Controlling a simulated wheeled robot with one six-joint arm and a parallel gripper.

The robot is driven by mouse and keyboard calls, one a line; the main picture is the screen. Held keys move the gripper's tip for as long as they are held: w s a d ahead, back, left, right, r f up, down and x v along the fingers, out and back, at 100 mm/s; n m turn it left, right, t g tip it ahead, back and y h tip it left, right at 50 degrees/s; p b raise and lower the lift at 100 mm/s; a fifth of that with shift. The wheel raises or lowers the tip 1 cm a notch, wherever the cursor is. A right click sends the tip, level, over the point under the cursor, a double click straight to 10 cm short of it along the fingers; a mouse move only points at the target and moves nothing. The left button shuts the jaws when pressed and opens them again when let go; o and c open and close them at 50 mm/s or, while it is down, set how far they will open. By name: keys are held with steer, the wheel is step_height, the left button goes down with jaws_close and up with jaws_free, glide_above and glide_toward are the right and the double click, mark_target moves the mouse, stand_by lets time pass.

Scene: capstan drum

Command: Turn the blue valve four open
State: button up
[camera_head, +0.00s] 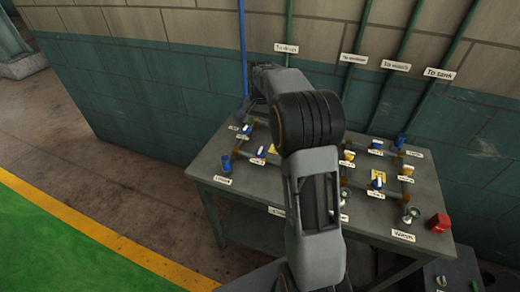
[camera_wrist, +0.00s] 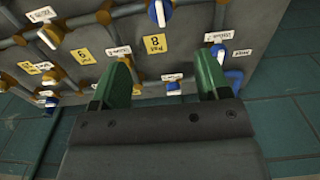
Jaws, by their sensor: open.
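My gripper (camera_wrist: 163,70) has two green fingers, spread apart with nothing between them, above the valve board in the wrist view. Another blue-and-white valve handle (camera_wrist: 160,12) is at the top edge. A blue part with a white handle (camera_wrist: 218,48) is beside the right finger. The label for valve four is too small to read, and my arm hides the board's middle.
The grey valve table (camera_head: 235,182) stands against the wall and carries pipes, yellow valves (camera_head: 349,155) and number plates. A red box (camera_head: 438,222) is at its right corner. A blue pipe (camera_head: 242,45) and several green pipes climb the wall. The floor at the left is clear.

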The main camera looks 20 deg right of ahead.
mark_target(260, 150)
step_height(260, 150, down, 14)
steer(key=shift+w+r+p, duration=0.1)
steer(key=shift+p, duration=0.6)
steer(key=shift+c, duration=0.2)
steer(key=c, duration=0.9)
